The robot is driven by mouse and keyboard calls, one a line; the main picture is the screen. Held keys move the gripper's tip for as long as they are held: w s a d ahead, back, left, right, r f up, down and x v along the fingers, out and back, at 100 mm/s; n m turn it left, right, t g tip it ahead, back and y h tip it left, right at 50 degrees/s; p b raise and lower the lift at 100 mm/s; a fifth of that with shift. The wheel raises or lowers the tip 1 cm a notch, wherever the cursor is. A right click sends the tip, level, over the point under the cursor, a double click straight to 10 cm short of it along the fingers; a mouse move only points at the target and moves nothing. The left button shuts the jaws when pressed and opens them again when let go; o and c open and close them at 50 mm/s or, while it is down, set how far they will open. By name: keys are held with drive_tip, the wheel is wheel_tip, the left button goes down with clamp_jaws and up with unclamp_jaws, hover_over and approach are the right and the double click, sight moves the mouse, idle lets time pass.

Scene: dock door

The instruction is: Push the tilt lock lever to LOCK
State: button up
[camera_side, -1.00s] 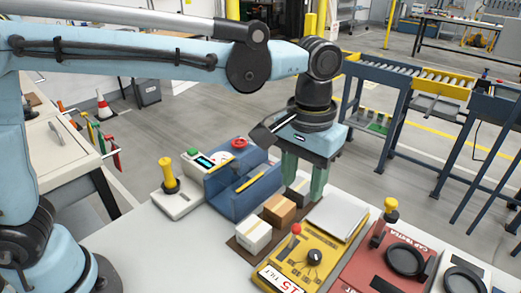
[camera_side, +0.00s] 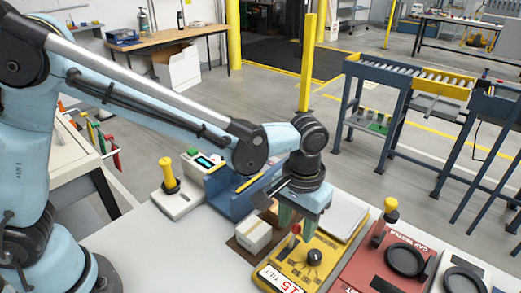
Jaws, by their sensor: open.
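A yellow box (camera_side: 297,262) with a "TILT" label stands on the white bench. A red-knobbed lever (camera_side: 295,229) rises from its far left part, and a black dial (camera_side: 314,257) sits to the right. I take the red-knobbed lever to be the tilt lock lever; no LOCK marking is readable. My gripper (camera_side: 296,224) points down with its green fingers apart, low at the far end of the yellow box. In this view the red knob appears between or just in front of the fingertips. I cannot tell if they touch.
A white carton (camera_side: 252,236) on a brown mat is just left of my gripper. A red tester (camera_side: 390,262) with a yellow knob and black ring stands right. A grey-white plate (camera_side: 343,216) lies behind. A yellow-handled lever (camera_side: 169,175) on a white base is far left.

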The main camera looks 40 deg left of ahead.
sight(291, 241)
drive_tip(key=shift+c, duration=0.3)
clamp_jaws()
drive_tip(key=shift+s, duration=0.15)
drive_tip(key=s+t, duration=0.1)
drive_tip(key=t, duration=0.1)
drive_tip(key=s+t, duration=0.1)
drive_tip(key=t, duration=0.1)
drive_tip(key=shift+s+r, duration=0.15)
drive_tip(key=shift+s, duration=0.25)
drive_tip(key=shift+s+f+t, duration=0.2)
drive_tip(key=shift+s+t, duration=0.4)
drive_tip(key=shift+t, duration=0.4)
drive_tip(key=shift+s+f+t, duration=0.15)
drive_tip(key=shift+s+t, duration=0.45)
drive_tip(key=shift+t, duration=0.4)
drive_tip(key=shift+o, duration=0.3)
unclamp_jaws()
drive_tip(key=shift+s, duration=0.1)
